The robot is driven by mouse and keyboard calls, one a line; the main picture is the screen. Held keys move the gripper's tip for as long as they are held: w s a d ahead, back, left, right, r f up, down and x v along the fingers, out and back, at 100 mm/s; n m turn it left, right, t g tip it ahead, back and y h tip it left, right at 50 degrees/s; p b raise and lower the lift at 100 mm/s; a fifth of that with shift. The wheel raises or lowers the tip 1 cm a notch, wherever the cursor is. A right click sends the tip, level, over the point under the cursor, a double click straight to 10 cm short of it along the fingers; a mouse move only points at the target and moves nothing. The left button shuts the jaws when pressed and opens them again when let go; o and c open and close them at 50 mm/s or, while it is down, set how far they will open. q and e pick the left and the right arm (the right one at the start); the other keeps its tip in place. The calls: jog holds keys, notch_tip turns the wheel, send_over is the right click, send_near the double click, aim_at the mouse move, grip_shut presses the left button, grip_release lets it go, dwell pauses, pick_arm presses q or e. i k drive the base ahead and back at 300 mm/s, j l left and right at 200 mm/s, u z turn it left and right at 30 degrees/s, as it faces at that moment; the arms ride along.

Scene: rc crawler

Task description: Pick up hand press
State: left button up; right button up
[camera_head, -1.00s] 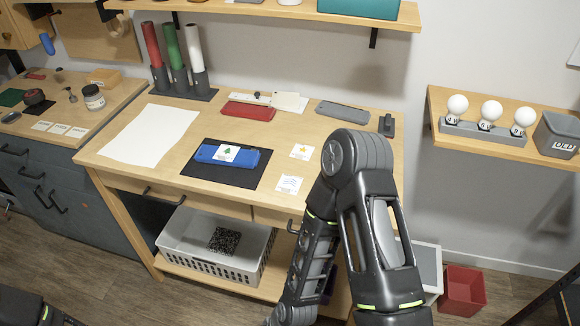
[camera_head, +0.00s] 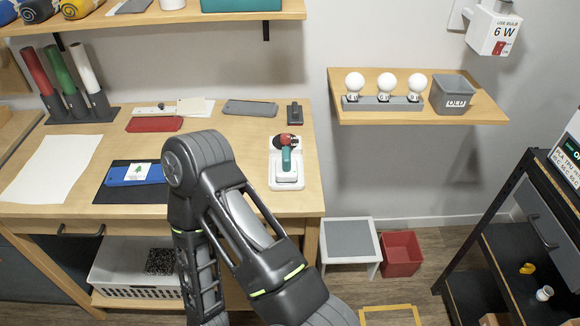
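A small device with a teal handle and a dark red and black head, likely the hand press (camera_head: 286,158), stands on a white base plate (camera_head: 287,183) at the right end of the wooden worktable (camera_head: 235,208). One of my arms, bent at the elbow, rises in front of the table, left of this device. Its forearm points down toward the bottom edge, and no gripper shows. My other arm is out of view. A blue block with a white tree card (camera_head: 130,174) lies on a black mat (camera_head: 103,195), partly hidden by my arm.
Red, green and white rolls (camera_head: 85,66) stand at the table's back left. A red case (camera_head: 154,125), grey slab (camera_head: 250,108) and small dark block (camera_head: 294,113) lie along the back. A bulb shelf (camera_head: 470,110), white stool (camera_head: 349,240), red bin (camera_head: 400,254) and black rack (camera_head: 500,245) are right.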

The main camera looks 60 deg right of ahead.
aim_at(285, 166)
jog(key=k+l, duration=0.6)
jog(key=k, duration=0.2)
